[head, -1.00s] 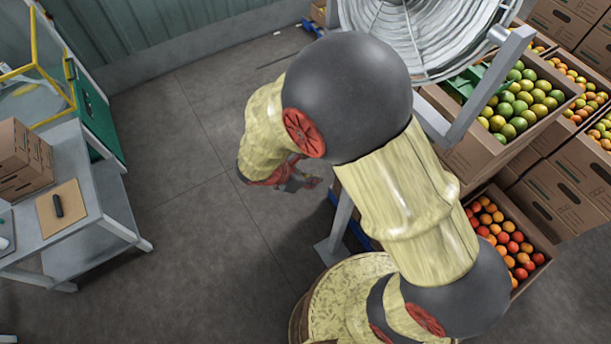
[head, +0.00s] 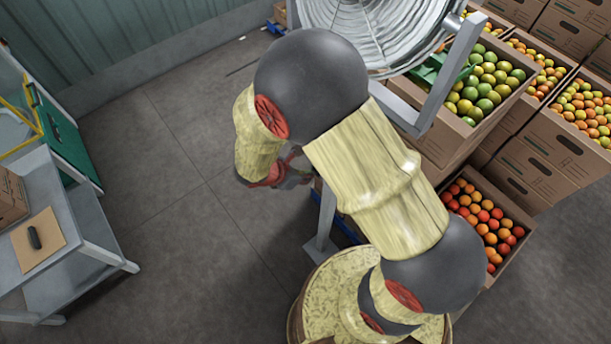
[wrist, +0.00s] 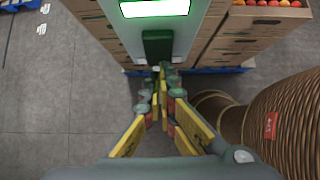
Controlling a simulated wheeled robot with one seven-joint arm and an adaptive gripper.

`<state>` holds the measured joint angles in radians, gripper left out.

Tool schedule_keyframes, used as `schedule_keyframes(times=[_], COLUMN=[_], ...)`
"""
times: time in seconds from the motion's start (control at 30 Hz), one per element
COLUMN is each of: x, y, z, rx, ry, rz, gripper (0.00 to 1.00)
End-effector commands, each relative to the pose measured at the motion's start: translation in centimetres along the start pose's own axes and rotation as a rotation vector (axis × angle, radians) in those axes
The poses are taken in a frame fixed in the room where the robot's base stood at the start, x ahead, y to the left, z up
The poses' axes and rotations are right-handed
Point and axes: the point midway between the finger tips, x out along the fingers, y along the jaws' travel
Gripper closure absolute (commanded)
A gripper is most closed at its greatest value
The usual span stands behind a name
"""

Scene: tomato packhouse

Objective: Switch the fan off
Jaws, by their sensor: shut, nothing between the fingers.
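The fan (head: 372,35) stands at the top of the head view, a large round wire grille in a grey frame. Its grey post (head: 326,215) runs down to the floor beside my gripper (head: 293,172), which is partly hidden by my arm. In the wrist view my gripper (wrist: 163,72) is shut and empty, its yellow-sided fingers together. Just beyond the fingertips is a dark green block (wrist: 157,47) on a pale grey housing (wrist: 188,40). A bright green lit panel (wrist: 155,8) sits above the block. I cannot tell whether the fingertips touch the block.
Cartons of green fruit (head: 485,85) and of orange-red fruit (head: 487,222) stand right of the post. Bare floor (head: 180,210) lies between. Blue edging shows low behind the post.

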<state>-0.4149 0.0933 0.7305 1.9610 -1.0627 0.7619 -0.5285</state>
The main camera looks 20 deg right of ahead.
Motion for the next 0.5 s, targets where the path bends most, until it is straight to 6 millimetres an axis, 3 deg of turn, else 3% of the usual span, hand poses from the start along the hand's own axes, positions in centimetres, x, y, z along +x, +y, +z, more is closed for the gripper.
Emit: schedule_keyframes(times=[0.17,0.5], x=[1.15,0.58], y=[0.02,0.00], z=[-0.29,0.24], rx=[-0.001,0.000], ry=[-0.076,-0.077], rz=[0.001,0.000], gripper=[1.00,1.00])
